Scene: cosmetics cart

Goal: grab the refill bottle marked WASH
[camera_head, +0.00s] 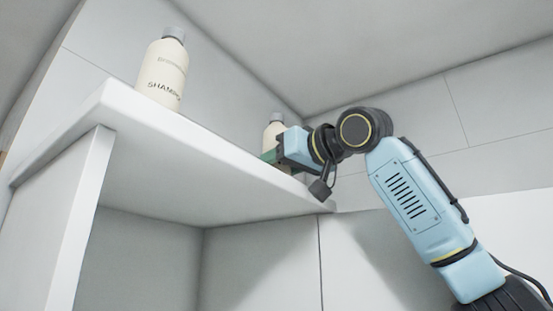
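A cream bottle with a grey cap (273,130) stands toward the far right end of the white shelf (150,133). Its lower part and any label are hidden behind my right gripper (270,156), so I cannot read a marking on it. My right arm comes in from the right, and its gripper is at this bottle. The fingers are mostly hidden, so I cannot tell whether they are closed on it. A second cream bottle (162,75), with a grey cap and lettering that begins "SHAMP", stands upright on the shelf at the left. My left gripper is not in view.
The shelf's front edge runs from the left down toward the right, with an upright panel (75,215) under its left end. Pale walls close in behind. The shelf top between the two bottles looks clear.

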